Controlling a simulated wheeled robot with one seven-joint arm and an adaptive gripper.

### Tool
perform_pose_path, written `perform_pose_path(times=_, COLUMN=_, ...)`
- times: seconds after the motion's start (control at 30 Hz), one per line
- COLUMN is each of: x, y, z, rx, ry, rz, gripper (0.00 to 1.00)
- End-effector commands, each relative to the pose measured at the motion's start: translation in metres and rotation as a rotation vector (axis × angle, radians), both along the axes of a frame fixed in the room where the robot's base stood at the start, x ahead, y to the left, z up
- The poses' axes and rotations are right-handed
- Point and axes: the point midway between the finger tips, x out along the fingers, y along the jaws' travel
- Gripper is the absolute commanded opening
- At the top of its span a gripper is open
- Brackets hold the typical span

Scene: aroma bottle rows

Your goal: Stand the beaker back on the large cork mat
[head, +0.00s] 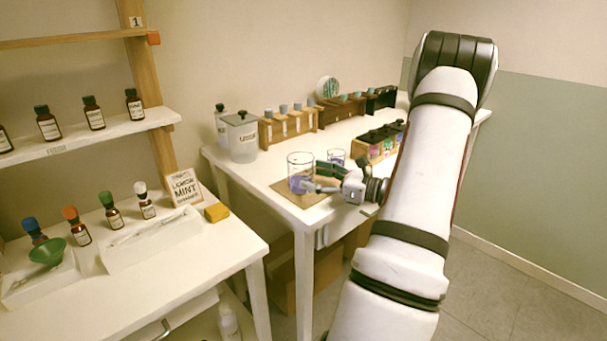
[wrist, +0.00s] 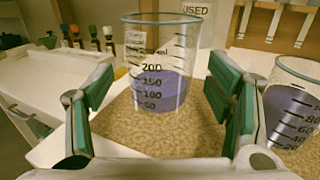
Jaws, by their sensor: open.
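A clear glass beaker (head: 297,174) with purple liquid stands upright on the cork mat (head: 303,201) at the front of the far table. In the wrist view the beaker (wrist: 158,75) shows its graduations and its base rests on the mat (wrist: 160,140). My gripper (head: 318,181) is open at the beaker's right side in the head view. In the wrist view my gripper's fingers (wrist: 165,92) are spread wide, one to each side of the beaker in the picture, with visible gaps. I cannot tell how far the beaker reaches between them.
A smaller beaker of purple liquid (head: 336,158) stands close by, just right of my right finger in the wrist view (wrist: 293,115). Behind are a lidded jar (head: 242,140), wooden bottle racks (head: 289,127) and a box of dark-lidded jars (head: 378,145). A nearer table (head: 190,250) is at left.

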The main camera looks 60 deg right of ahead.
Motion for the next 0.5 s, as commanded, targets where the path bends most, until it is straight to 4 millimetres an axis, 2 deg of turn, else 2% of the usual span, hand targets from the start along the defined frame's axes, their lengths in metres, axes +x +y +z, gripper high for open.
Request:
perform_pose_path(times=0.1, x=-0.027, y=-0.005, z=0.0, rx=0.0, ry=0.001, rz=-0.003, gripper=0.74)
perform_pose_path(times=0.23, x=-0.05, y=-0.008, z=0.0, rx=0.0, ry=0.0, rz=-0.003, gripper=0.74)
perform_pose_path(times=0.5, x=-0.074, y=-0.012, z=0.0, rx=0.0, ry=-0.001, rz=0.0, gripper=0.74)
